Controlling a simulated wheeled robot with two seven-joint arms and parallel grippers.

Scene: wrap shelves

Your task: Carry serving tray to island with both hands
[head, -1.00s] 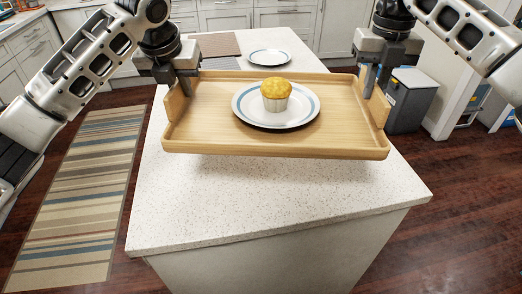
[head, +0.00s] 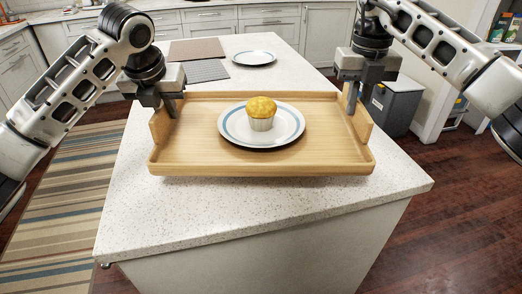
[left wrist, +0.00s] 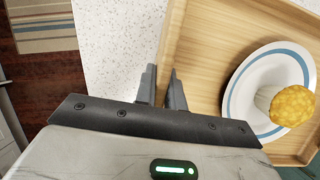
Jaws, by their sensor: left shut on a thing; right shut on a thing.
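The wooden serving tray (head: 190,150) is over the near part of the white speckled island (head: 185,215) and looks roughly level. Whether its underside touches the island is hard to tell. A white plate with a blue ring (head: 235,127) sits on the tray, with an upright muffin (head: 262,114) on it. My left gripper (head: 174,107) is shut on the tray's left handle. In the left wrist view its fingers (left wrist: 161,90) are at the tray's edge, beside the plate (left wrist: 238,88). My right gripper (head: 352,104) is shut on the tray's right handle.
Another plate (head: 254,58), a brown mat (head: 196,50) and a grey mat (head: 203,71) lie farther back on the island. A striped rug (head: 60,200) is on the floor at left. A grey bin (head: 394,105) stands at right.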

